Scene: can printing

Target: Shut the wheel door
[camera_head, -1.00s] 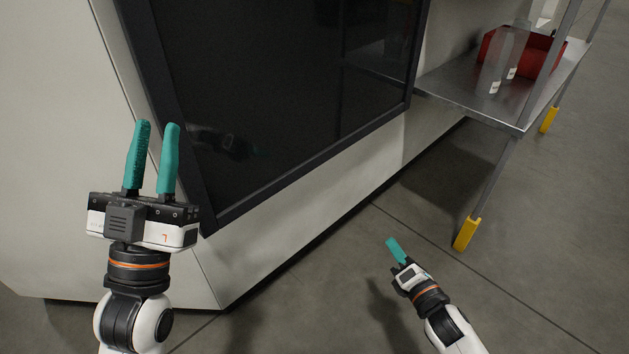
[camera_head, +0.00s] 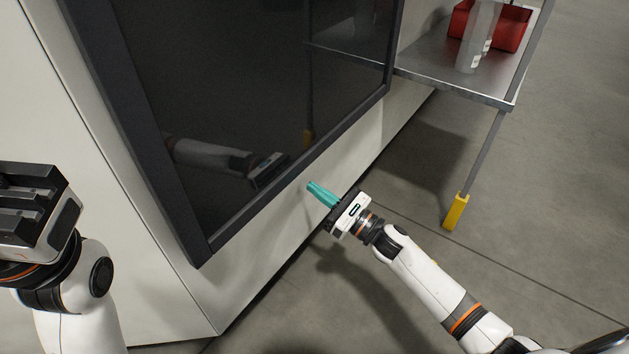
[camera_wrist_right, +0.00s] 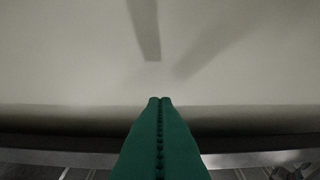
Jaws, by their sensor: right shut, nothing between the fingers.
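A large dark glass panel in a black frame (camera_head: 163,150), which looks like the door, stands on the front of the white machine (camera_head: 60,120) in the head view. I cannot tell whether it is fully flush, and I see no wheel. My right gripper (camera_head: 313,187) has its teal fingers together, empty, pointing left near the panel's lower edge. In the right wrist view its closed fingers (camera_wrist_right: 160,101) face a pale surface bearing shadows; contact is unclear. My left gripper is at the left edge of the head view, its fingertips out of sight.
A metal shelf table (camera_head: 420,80) with yellow-footed legs stands at the upper right. It carries a red bin (camera_head: 510,32) and clear bottles (camera_head: 475,50). Grey floor (camera_head: 540,200) is open at the right.

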